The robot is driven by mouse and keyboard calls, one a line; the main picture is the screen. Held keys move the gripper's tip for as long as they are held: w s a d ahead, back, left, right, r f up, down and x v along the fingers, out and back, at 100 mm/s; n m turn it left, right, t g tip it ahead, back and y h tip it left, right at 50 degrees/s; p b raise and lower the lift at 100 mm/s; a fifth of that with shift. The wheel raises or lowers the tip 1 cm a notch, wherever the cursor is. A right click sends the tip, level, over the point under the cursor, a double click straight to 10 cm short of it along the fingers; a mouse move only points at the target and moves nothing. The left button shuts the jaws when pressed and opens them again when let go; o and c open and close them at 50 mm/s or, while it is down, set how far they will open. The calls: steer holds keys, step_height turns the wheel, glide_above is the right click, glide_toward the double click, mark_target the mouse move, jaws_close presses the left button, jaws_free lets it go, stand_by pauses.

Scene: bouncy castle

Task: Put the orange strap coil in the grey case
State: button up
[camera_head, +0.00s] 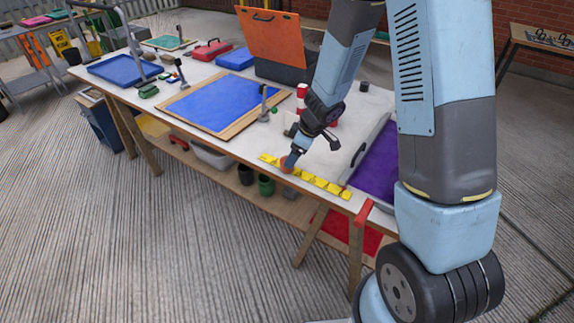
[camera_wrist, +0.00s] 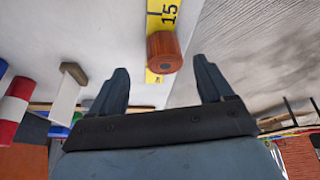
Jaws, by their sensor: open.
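The orange strap coil (camera_wrist: 163,50) is a small orange-brown cylinder on a yellow numbered strip (camera_wrist: 162,20), near the "15" mark. In the head view the coil (camera_head: 286,167) shows at the table's front edge, partly hidden by my gripper (camera_head: 292,160). In the wrist view my gripper (camera_wrist: 162,78) is open and empty, with the coil just beyond and between its fingertips, apparently untouched. An open case with a dark grey base (camera_head: 279,72) and raised orange lid (camera_head: 272,33) stands farther back on the table. Its inside is hidden from here.
A blue board (camera_head: 213,100) in a wooden frame lies left. A red-and-white cylinder (camera_head: 302,95) stands between gripper and case. A purple panel (camera_head: 376,165) is at the right.

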steer(key=x, duration=0.3)
steer(key=shift+s+a+r, duration=0.1)
steer(key=shift+s+a, duration=0.1)
steer(key=shift+a, duration=0.1)
steer(key=shift+x, duration=1.05)
steer(key=c, duration=1.3)
steer(key=shift+o, duration=0.2)
steer(key=shift+r, duration=0.1)
